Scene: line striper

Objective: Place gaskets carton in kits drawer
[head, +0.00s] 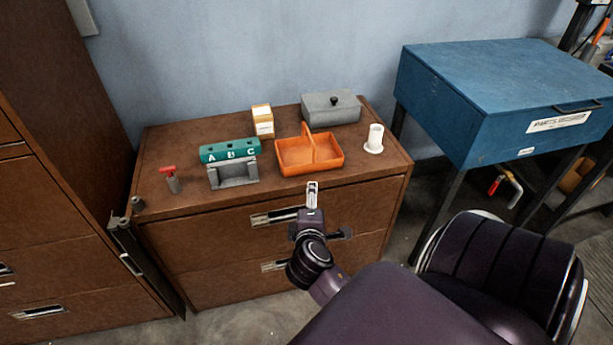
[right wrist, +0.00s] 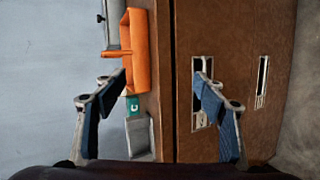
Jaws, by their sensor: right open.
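A small white-and-tan carton (head: 262,122), probably the gaskets carton, stands upright at the back of the brown cabinet top; its label is too small to read. The cabinet has an upper drawer (head: 210,241) and a lower drawer (head: 220,283), both shut; I cannot tell which is the kits drawer. My right gripper (head: 312,190) is in front of the cabinet near the upper drawer's handle (head: 274,217). In the right wrist view my right gripper (right wrist: 158,77) is open and empty, with the handle (right wrist: 200,95) by one finger. My left gripper is not in view.
On the cabinet top are an orange caddy (head: 295,158), a grey lidded box (head: 330,108), a green A-B-C block (head: 230,150) on a grey stand, a white spool (head: 374,140) and a red-handled tool (head: 172,180). A blue desk (head: 490,90) stands at right.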

